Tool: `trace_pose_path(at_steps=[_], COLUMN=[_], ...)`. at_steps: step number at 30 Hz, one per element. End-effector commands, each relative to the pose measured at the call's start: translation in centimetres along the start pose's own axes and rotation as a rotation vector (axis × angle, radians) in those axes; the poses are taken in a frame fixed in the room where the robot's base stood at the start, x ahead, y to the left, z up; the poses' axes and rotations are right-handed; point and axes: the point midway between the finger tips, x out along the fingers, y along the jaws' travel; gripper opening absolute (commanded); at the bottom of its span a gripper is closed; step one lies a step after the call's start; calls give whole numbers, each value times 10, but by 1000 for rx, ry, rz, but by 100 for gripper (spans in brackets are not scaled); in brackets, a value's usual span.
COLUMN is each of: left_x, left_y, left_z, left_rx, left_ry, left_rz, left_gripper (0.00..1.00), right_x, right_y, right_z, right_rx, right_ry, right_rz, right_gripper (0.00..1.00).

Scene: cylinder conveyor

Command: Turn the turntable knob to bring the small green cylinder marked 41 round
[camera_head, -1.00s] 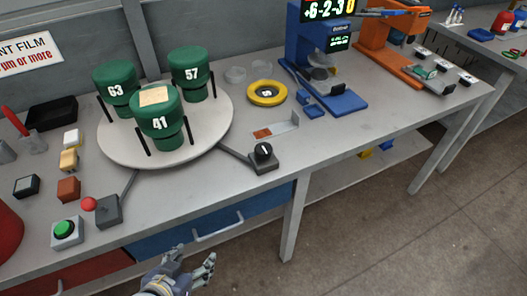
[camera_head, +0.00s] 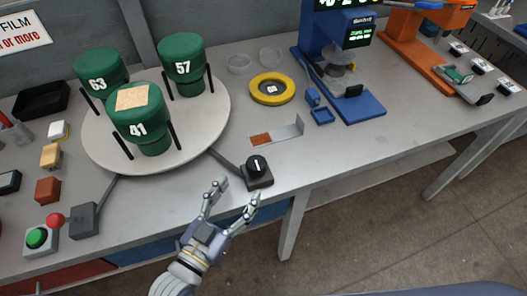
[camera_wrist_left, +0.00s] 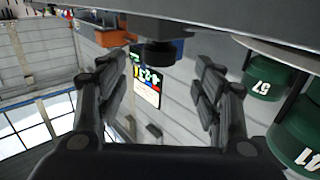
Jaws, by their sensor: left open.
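The green cylinder marked 41 (camera_head: 141,125) stands at the front of the round white turntable (camera_head: 205,135), with a tan patch on its top. The green cylinders marked 63 (camera_head: 101,79) and 57 (camera_head: 182,68) stand behind it. The black turntable knob (camera_head: 257,166) sits on a dark base at the table's front edge, joined to the turntable by a bar. My left gripper (camera_head: 232,192) is open and empty, just in front of and below the knob. In the left wrist view the knob (camera_wrist_left: 159,54) shows between and beyond the open fingers. My right gripper is not in view.
A red-ball lever (camera_head: 57,220) and a green button (camera_head: 38,238) are at the front left. A yellow ring (camera_head: 272,89), a metal bracket (camera_head: 285,133) and a blue device (camera_head: 371,104) stand right of the turntable. The floor before the table is clear.

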Motion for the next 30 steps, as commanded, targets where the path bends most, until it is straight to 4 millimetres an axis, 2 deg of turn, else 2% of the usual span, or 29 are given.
trace_pose_path(at_steps=[9, 15, 21, 28, 29, 30], left_x=[58, 88, 99, 100, 100, 100], left_y=[-1, 0, 0, 0, 0, 0], left_z=[-4, -2, -1, -1, -1, -1], left_rx=[-2, -1, 0, -1, -1, -1], left_ry=[4, 1, 0, 0, 0, 0], left_rz=[-1, -1, 0, 0, 0, 0], left_gripper=[61, 61, 61, 61, 59, 50], right_x=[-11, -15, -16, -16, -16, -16], right_y=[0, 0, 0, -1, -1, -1], right_z=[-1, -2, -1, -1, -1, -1], right_rx=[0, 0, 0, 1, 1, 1], right_ry=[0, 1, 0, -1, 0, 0], right_rz=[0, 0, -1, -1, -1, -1], right_gripper=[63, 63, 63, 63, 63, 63])
